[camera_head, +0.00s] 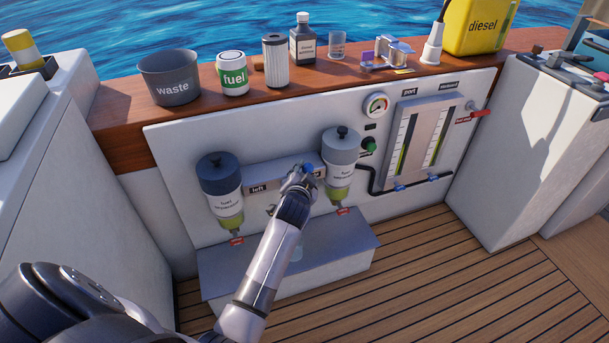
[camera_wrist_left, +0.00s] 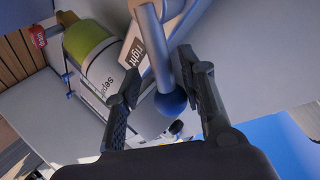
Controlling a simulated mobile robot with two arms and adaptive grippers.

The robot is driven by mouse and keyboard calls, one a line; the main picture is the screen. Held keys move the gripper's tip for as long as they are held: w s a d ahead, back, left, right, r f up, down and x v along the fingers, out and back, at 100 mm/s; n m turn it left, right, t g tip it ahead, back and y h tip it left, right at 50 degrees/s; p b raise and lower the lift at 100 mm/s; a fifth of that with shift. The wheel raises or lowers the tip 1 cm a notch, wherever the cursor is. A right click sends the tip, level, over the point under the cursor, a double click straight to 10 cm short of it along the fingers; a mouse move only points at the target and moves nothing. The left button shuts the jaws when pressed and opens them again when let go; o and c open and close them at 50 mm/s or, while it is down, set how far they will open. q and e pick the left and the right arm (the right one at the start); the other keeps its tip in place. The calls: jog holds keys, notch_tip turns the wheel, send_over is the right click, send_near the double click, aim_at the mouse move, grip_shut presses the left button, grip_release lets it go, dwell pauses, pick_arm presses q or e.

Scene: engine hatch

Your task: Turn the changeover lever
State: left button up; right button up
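The changeover lever shows in the left wrist view as a grey rod with a blue ball knob (camera_wrist_left: 171,102). In the head view its blue knob (camera_head: 309,168) shows between the two fuel separators, beside the gripper. My left gripper (camera_head: 298,179) is at the lever in front of the panel. In the left wrist view its two fingers (camera_wrist_left: 160,76) are apart, one on each side of the lever, with a visible gap on the left side. The lever's pivot is largely hidden by my gripper in the head view. My right gripper is not in view.
The left fuel separator (camera_head: 221,190) and right fuel separator (camera_head: 341,160) flank the lever closely. A grey ledge (camera_head: 345,243) juts out below. The deck at right is clear.

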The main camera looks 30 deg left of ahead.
pick_arm(q)
jog(key=shift+a+r, duration=0.1)
dwell(0.3)
jog(key=shift+s, duration=0.15)
jog(key=v, duration=1.1)
jog(key=shift+s+r, duration=0.2)
jog(key=shift+s, duration=0.1)
